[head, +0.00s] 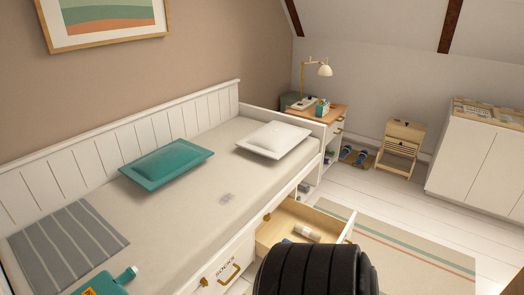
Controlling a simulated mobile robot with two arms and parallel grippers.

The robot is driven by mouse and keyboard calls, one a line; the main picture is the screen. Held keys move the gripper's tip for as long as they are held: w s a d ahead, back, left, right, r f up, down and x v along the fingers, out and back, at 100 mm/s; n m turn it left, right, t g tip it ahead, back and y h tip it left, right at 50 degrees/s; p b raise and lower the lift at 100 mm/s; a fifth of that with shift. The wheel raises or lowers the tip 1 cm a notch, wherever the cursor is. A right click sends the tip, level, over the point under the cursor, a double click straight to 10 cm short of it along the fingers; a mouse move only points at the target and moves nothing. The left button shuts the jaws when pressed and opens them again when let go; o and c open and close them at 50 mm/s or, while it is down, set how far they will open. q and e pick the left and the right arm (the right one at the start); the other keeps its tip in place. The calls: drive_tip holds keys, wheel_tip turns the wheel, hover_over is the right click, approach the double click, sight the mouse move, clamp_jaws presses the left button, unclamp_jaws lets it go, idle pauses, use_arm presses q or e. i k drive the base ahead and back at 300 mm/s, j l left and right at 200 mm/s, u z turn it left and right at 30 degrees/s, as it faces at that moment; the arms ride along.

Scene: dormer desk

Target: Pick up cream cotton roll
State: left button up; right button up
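A small cream-white roll (307,233) lies in the open drawer under the daybed, and it looks like the cream cotton roll. The wooden drawer (270,236) is pulled out toward the floor. A black ribbed part, likely of my own arm, covers the drawer's near end and may hide more of its contents. Neither my left nor my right gripper shows in this view.
A white daybed (180,205) carries a teal pillow (166,163), a white pillow (274,139), a grey striped cloth (68,245) and a teal object (106,284). A closed drawer labelled SOCKS (226,272) is beside the open one. A striped rug (400,258) lies right.

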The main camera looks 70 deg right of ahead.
sight(309, 233)
drive_tip(key=z, duration=2.75)
drive_tip(key=i+l+u, duration=0.15)
drive_tip(key=u, duration=0.5)
drive_tip(key=i+l+u, duration=0.15)
drive_tip(key=l, duration=0.3)
drive_tip(key=i+l+u, duration=0.2)
drive_tip(key=l, duration=0.25)
drive_tip(key=i+l+u, duration=0.15)
drive_tip(key=l, duration=0.3)
drive_tip(key=l+u, duration=0.2)
drive_tip(key=l, duration=0.3)
drive_tip(key=i, duration=0.05)
